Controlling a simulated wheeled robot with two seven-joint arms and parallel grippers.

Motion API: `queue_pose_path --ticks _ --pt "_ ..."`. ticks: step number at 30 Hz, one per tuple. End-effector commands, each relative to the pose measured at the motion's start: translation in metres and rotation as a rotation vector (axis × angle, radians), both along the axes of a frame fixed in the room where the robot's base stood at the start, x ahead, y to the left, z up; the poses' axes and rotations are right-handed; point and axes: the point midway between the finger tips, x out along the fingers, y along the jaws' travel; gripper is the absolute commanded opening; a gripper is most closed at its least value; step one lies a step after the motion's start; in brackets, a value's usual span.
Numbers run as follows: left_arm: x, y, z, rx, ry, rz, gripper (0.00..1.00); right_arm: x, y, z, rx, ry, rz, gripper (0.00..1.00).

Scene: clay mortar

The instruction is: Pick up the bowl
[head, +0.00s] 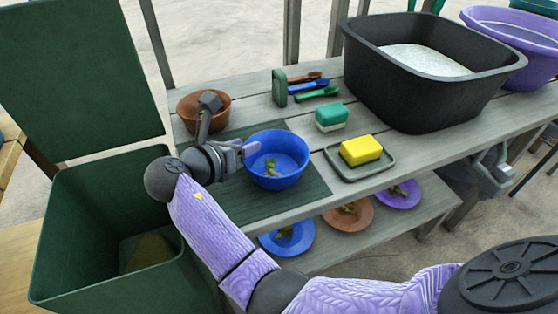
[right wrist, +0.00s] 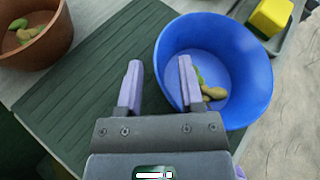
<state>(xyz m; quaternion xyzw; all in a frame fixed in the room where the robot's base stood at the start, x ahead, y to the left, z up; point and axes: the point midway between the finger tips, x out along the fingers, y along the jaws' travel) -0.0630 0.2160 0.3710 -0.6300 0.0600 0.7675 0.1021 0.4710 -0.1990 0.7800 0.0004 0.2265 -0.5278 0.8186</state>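A blue bowl (head: 290,143) stands upright on the dark green ribbed mat (head: 240,210) on the grey plank table, with green and brown scraps inside. My right gripper (head: 247,152) is at the bowl's left side. In the right wrist view my gripper (right wrist: 160,72) is open, with one purple finger over the blue bowl's (right wrist: 245,65) near-side opening and the other outside it, above the mat. The bowl's wall lies between the fingers; I cannot tell whether they touch it. A brown bowl (head: 187,112) with scraps stands behind my wrist. My left gripper is out of view.
A green bin (head: 70,230) with its lid up stands left. A yellow sponge (head: 361,149) on a tray (head: 345,172), a green-white block (head: 332,117), brushes and a black tub (head: 365,75) are right. Plates (head: 274,246) with scraps sit on the lower shelf.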

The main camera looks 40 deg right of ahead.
Motion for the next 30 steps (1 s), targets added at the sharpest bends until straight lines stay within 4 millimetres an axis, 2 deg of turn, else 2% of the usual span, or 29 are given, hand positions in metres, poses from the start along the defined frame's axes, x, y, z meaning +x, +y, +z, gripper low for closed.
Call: queue_pose_path --ticks 1,6,19,22,26,30 --pt "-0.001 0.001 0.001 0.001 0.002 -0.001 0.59 0.0 0.0 0.0 0.0 0.0 0.0 0.36" --pt "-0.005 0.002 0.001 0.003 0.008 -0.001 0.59 0.0 0.0 0.0 0.0 0.0 0.0 0.0" --pt "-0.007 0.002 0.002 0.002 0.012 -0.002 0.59 0.0 0.0 -0.001 0.001 0.001 0.0 0.0" --pt "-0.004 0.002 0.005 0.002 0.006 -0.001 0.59 0.0 0.0 0.005 0.001 0.0 0.0 0.0" --pt "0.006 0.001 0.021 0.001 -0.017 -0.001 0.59 0.0 0.0 0.031 0.0 -0.005 0.0 0.0" --pt "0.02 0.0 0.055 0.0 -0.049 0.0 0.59 0.0 0.0 0.084 -0.001 -0.012 0.0 0.0"
